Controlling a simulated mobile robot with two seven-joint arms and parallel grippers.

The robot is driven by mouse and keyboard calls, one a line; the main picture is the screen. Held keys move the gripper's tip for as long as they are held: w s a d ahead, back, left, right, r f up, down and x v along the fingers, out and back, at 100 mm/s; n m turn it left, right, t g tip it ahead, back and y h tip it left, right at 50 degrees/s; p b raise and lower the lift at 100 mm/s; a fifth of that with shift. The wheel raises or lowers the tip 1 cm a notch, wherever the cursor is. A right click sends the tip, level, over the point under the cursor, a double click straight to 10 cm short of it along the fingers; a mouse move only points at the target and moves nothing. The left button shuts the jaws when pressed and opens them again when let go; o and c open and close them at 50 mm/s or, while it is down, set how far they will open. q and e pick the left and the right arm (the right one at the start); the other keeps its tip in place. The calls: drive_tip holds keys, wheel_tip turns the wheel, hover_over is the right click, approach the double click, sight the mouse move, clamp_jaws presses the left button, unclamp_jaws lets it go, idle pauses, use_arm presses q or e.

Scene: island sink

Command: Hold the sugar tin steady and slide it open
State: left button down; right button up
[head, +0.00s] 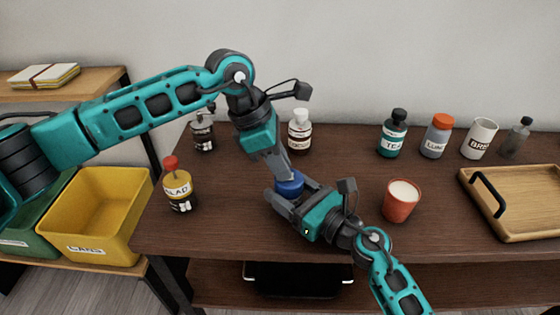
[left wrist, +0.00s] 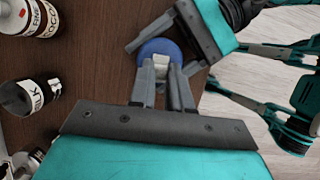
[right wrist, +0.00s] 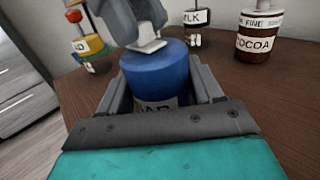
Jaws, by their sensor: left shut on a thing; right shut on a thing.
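The sugar tin is a blue round tin (head: 290,184) near the table's front middle, upright. In the right wrist view the tin (right wrist: 158,75) shows a pale label, partly hidden, with letters ending in "AR". My right gripper (head: 284,200) is shut around the tin's body, one finger on each side. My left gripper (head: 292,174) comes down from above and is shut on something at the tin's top. In the left wrist view its fingers (left wrist: 165,72) meet at a small whitish piece on the blue top. The grip itself is partly hidden in the head view.
A red cup (head: 401,203) stands to the right, near the right arm. A jar with a red lid (head: 179,186) is at left, and a cocoa jar (head: 299,133) stands behind. Several containers and a wooden tray (head: 515,205) are further right. Yellow bin (head: 95,215) at left.

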use_arm(q)
drive_tip(key=shift+d, duration=0.9)
drive_tip(key=c, duration=1)
unclamp_jaws()
drive_tip(key=shift+c, duration=0.2)
drive_tip(key=v, duration=1.2)
drive_tip(key=shift+a, duration=0.1)
